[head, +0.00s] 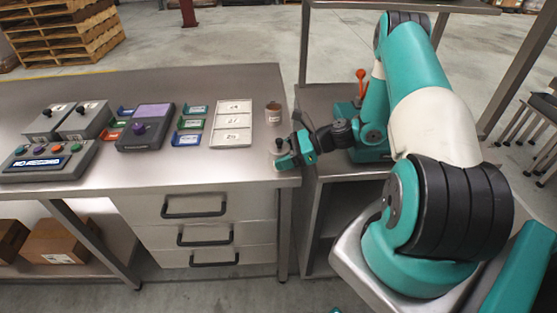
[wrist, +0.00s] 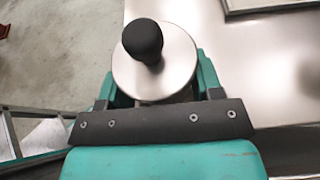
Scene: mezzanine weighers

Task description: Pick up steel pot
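The steel pot (wrist: 178,70) shows in the wrist view as a round steel top with a black knob. In the head view the pot (head: 283,164) stands at the right front corner of the steel bench, partly covered by my gripper. My gripper (head: 284,156) reaches in from the right, low at the bench top. In the wrist view its teal fingers (wrist: 160,76) lie on both sides of the pot, close to its rim. The pot's lower body is hidden, so I cannot tell whether the fingers press on it.
A brown-topped jar (head: 273,113) stands behind the pot. A white tray with numbered sections (head: 233,143) lies to its left. Coloured bins (head: 187,139), a purple-topped scale (head: 140,131) and control boxes (head: 47,163) stand farther left. The bench edge is close to the pot.

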